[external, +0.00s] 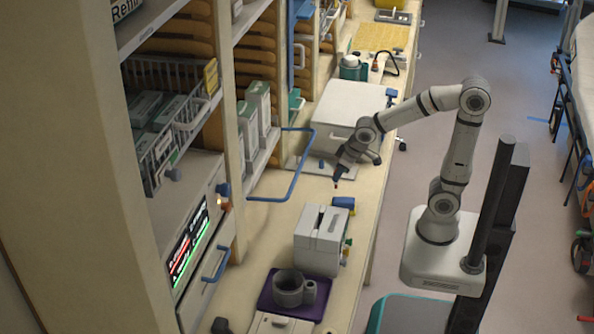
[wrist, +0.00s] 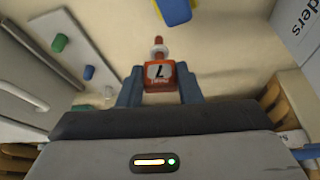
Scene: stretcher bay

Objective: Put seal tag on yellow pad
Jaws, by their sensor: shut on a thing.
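My gripper (wrist: 158,88) has its two blue fingers shut on the seal tag (wrist: 158,76), an orange-red block with a white label and a thin stem with a knob. In the external view my gripper (external: 337,182) hangs over the counter, between the large white box and the grey slotted box; the tag is too small there to make out clearly. A flat yellow pad (external: 381,37) lies on the counter far behind my gripper, at the top of the external view.
A blue and yellow block (external: 343,205) lies just in front of my gripper. A blue rail (external: 290,185) juts from the shelves. The grey slotted box (external: 320,240) is nearer.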

